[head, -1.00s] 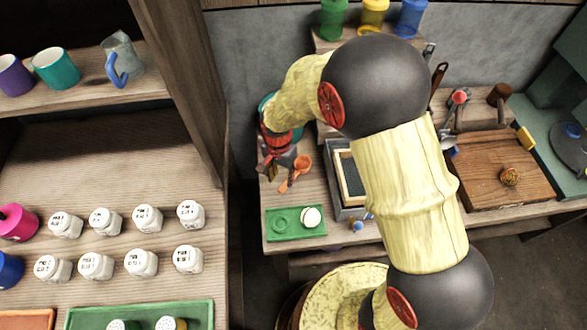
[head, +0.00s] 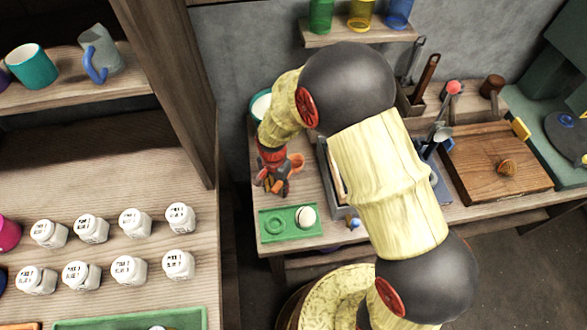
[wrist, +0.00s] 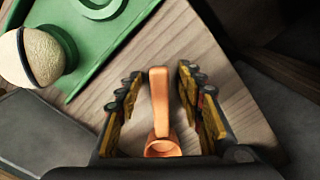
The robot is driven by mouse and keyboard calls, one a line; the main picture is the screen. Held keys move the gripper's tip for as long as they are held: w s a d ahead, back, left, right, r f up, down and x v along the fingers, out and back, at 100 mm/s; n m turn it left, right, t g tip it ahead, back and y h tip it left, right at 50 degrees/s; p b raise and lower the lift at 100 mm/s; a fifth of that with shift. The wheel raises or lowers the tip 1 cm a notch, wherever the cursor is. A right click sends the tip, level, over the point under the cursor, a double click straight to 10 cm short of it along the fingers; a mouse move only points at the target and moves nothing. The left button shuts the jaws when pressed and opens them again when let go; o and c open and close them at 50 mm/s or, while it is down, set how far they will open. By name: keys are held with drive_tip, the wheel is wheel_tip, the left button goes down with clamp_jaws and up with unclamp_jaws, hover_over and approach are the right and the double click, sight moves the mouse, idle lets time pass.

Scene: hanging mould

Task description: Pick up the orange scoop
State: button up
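The orange scoop (wrist: 159,98) lies between the two fingers of my gripper (wrist: 160,100) in the wrist view. Its handle points away from my palm and its bowl end is close to it. There is a gap between the handle and each finger, so my gripper is open around the scoop. In the head view a bit of the orange scoop (head: 296,161) shows beside my gripper (head: 275,186) at the left end of the workbench. The rest of the scoop is hidden there by the gripper.
A green tray (head: 266,237) with a pale round-topped thing (head: 306,217) lies just in front of my gripper, and the tray (wrist: 125,32) also shows in the wrist view. A wooden board (head: 470,160) lies to the right. A shelf with white jars (head: 180,217) stands left.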

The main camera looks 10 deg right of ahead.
drive_tip(key=shift+c, duration=0.8)
drive_tip(key=c, duration=0.7)
drive_tip(key=shift+r, duration=0.1)
clamp_jaws()
